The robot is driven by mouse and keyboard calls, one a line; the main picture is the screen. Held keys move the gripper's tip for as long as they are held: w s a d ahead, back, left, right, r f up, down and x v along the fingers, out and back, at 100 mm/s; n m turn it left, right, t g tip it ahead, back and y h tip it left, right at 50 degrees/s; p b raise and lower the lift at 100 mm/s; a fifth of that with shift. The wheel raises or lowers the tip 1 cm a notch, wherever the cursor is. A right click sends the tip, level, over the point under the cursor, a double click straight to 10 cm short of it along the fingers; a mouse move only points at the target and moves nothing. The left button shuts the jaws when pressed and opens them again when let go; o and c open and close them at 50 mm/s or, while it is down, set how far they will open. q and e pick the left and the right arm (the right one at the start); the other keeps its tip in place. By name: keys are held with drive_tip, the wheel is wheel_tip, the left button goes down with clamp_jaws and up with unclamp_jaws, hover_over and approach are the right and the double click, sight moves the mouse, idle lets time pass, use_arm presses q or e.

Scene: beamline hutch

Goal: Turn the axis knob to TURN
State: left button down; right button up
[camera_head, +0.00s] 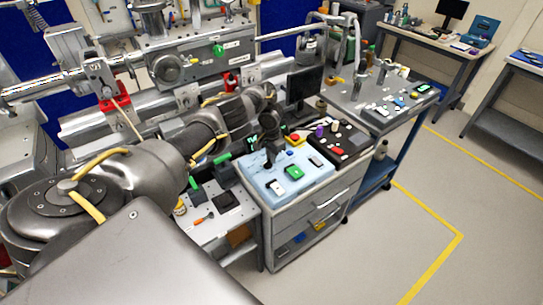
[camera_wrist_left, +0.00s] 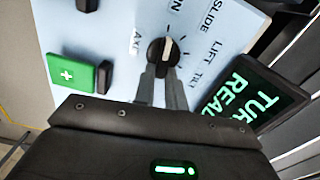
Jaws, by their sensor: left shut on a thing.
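The axis knob (camera_wrist_left: 162,52) is a black round knob with a white pointer line, on a light-blue panel (camera_wrist_left: 120,25). The pointer aims up in the left wrist view, towards a label cut off by the edge, ending in N. SLIDE, LIFT and TILT labels stand to its right. My left gripper (camera_wrist_left: 160,82) is shut on the knob, fingers on its near side. In the head view my left gripper (camera_head: 268,158) points down at the panel (camera_head: 258,174) and hides the knob. A dark display (camera_wrist_left: 255,95) shows green letters TUR and REA, partly cut off. My right gripper is not in view.
A monitor (camera_head: 304,86) stands behind the panel. A grey bench (camera_head: 385,92) stands further right. The floor at right is clear.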

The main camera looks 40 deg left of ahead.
use_arm(q)
drive_tip(key=shift+a+n, duration=0.15)
drive_tip(key=shift+n, duration=0.25)
drive_tip(key=c, duration=1.4)
unclamp_jaws()
drive_tip(key=shift+c, duration=0.2)
drive_tip(key=shift+r, duration=0.1)
wheel_tip(320, 180, up, 11)
drive_tip(key=p, duration=0.6)
drive_tip(key=shift+f, duration=0.2)
